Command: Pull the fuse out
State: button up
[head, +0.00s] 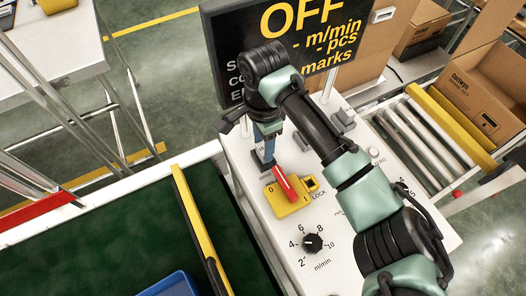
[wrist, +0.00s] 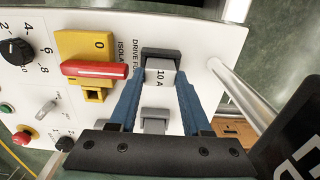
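The fuse (wrist: 161,76) is a pale grey block marked "10 A", beside the words "DRIVE FUSE" on the white panel. A dark grey piece is at its far end. My gripper (wrist: 162,80) reaches down to it with its two blue fingers, one on each side of the fuse. The fingertips are very close to its sides; I cannot tell whether they press on it. In the head view my gripper (head: 265,160) is over the panel just behind the yellow isolator, and the fuse is hidden.
The yellow isolator (head: 298,207) with its red handle (head: 285,183) is close beside my gripper. A dark knob (head: 313,243) is nearer. The display board (head: 300,35), reading "OFF", stands behind on posts. A green conveyor belt (head: 110,240) is on the left.

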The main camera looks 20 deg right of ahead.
aim_at(263, 148)
grip_shut()
jog(key=shift+r+p, duration=1.2)
jog(key=shift+p, duration=0.45)
dwell(0.6)
jog(key=shift+r+p, duration=0.4)
jog(key=shift+p, duration=0.1)
jog(key=shift+r+p, duration=0.3)
jog(key=shift+p, duration=0.2)
jog(key=shift+r+p, duration=0.35)
jog(key=shift+p, duration=0.15)
jog(key=shift+r+p, duration=0.3)
jog(key=shift+p, duration=0.1)
notch_tip(263, 148, up, 3)
jog(key=p, duration=0.4)
jog(key=shift+f, duration=0.1)
